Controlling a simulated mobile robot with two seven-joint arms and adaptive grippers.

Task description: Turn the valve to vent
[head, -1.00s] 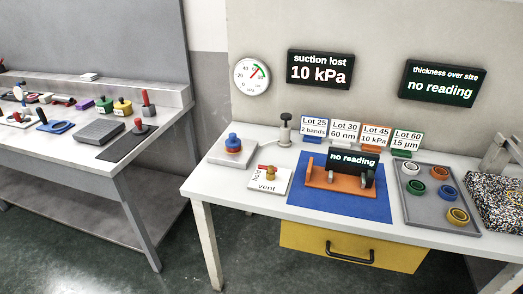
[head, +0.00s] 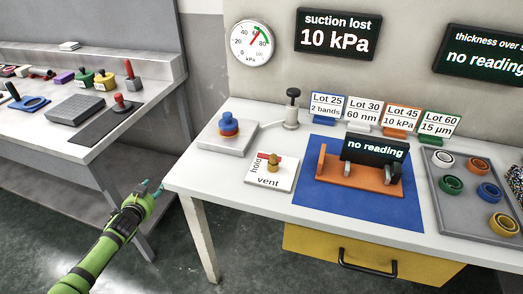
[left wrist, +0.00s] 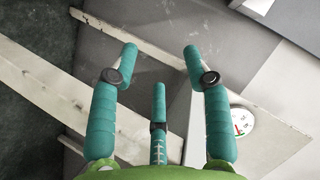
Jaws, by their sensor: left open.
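The valve (head: 273,163) is a brass knob with a red lever, on a white plate (head: 283,183) near the front left of the table. The plate reads "hold" at its left side and "vent" along its front. The red lever lies at the back and left of the knob, nearer "hold". My left gripper (head: 153,189) is left of the table's front left corner, clear of the table and apart from the valve. In the left wrist view, its teal fingers (left wrist: 160,58) are spread and empty. The valve does not show there. My right gripper is not in view.
A blue-and-orange stack (head: 228,126) on a grey block stands behind and left of the valve. An orange stand (head: 360,179) on a blue mat (head: 330,207) is to its right. A black-knobbed post (head: 292,110) stands behind. The wall gauge (head: 251,43) hangs beside a "suction lost 10 kPa" display (head: 338,34).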

